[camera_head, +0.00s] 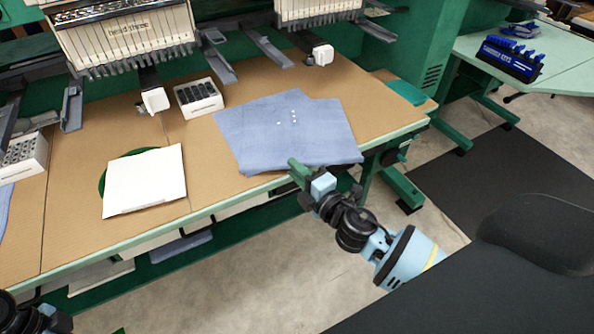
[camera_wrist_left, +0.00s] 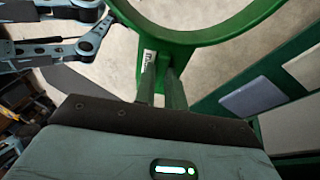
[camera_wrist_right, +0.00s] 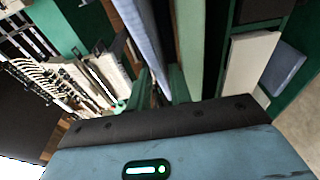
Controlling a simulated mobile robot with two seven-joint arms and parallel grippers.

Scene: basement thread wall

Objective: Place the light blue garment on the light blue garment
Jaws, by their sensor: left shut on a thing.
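Light blue garment fabric (camera_head: 280,135) lies on the tan table near its front edge, with white dots on top. Its outline suggests overlapping layers; I cannot tell whether it is one garment or two. My right gripper (camera_head: 295,168) is at its front edge. In the right wrist view the right gripper's fingers (camera_wrist_right: 161,75) stand apart, with the blue cloth (camera_wrist_right: 147,35) running down towards the gap; a grip is not visible. My left gripper (camera_wrist_left: 160,75) is shut on a green hoop (camera_wrist_left: 205,30), held over the floor. Another light blue cloth (camera_head: 5,203) shows at the left edge.
A white cloth (camera_head: 145,180) lies over a green round thing on the table. A spool tray (camera_head: 198,98) and embroidery machine heads (camera_head: 125,35) stand behind. A shelf below holds folded cloths (camera_head: 180,247). A blue rack (camera_head: 508,58) is on another table at right.

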